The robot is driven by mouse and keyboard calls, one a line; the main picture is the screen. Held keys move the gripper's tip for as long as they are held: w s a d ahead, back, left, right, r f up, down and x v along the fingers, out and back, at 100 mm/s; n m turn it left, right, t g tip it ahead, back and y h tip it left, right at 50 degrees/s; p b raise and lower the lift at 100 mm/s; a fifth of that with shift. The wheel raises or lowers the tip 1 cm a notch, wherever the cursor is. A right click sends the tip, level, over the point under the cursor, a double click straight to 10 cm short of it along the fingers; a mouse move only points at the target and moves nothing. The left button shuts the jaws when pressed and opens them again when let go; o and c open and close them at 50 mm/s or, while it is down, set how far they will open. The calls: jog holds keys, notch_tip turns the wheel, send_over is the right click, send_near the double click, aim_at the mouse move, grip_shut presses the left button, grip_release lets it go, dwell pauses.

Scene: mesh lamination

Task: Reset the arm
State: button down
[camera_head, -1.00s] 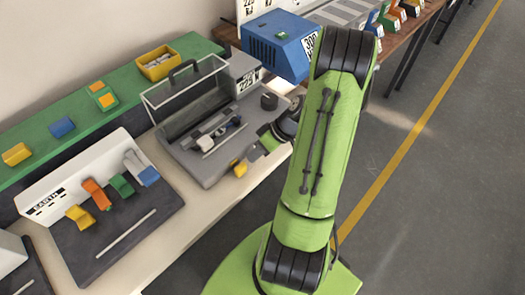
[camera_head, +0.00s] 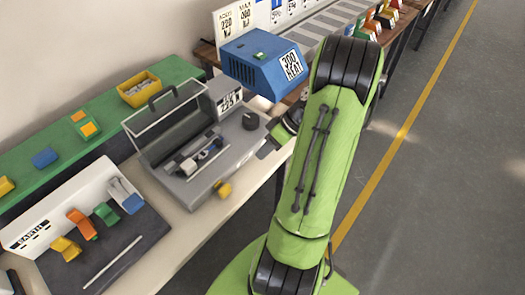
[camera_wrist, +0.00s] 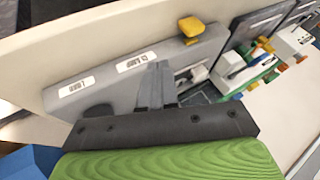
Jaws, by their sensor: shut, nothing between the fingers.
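My green arm rises through the middle of the head view.
The grey machine (camera_head: 205,185) with a raised clear lid stands on the bench (camera_head: 150,270). A blue heat unit (camera_head: 250,65) is behind it. A white and dark fixture (camera_head: 130,265) with coloured clips is at left. Open floor (camera_head: 450,200) lies at right.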

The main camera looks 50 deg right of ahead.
jog(key=shift+a, duration=0.1)
jog(key=w+a+r+g+h+p, duration=0.1)
jog(key=w+a+r+g+h, duration=0.15)
jog(key=a+r, duration=0.9)
jog(key=s+a+r+m+t+h+p, duration=0.1)
jog(key=s+a+r+t+h, duration=0.2)
jog(key=s+a+r, duration=0.5)
jog(key=s+a, duration=0.2)
jog(key=s, duration=0.1)
jog(key=shift+a+m+t, duration=0.25)
jog(key=shift+m+t, duration=0.05)
jog(key=shift+t, duration=0.05)
